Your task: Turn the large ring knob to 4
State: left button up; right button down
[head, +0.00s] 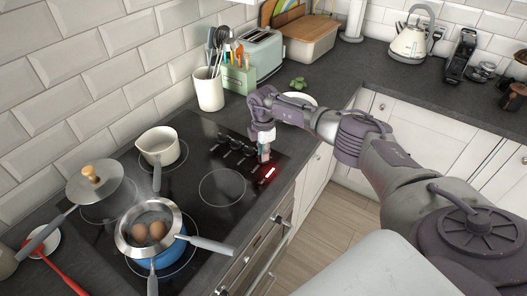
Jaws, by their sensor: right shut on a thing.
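The black glass hob (205,160) has a row of dark knobs (235,147) on its right side, by the green holder. My right gripper (264,155) points down at the right end of this row, shut on a knob that it mostly hides. I take this to be the large ring knob; its pointer and the number it stands at cannot be read. A red lit display (270,172) glows beside the gripper. My left gripper is not in view.
A blue pot (158,259) with a steaming pan of eggs (150,228), a white saucepan (160,147) and a lidded pan (97,181) stand on the hob. A utensil crock (209,92) and a toaster (262,52) stand behind. The ring (222,187) near the gripper is bare.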

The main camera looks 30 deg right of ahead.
jog(key=shift+d+r, duration=0.1)
dwell(0.3)
jog(key=c, duration=1.2)
grip_release()
notch_tip(320, 180, up, 12)
jog(key=shift+f, duration=0.1)
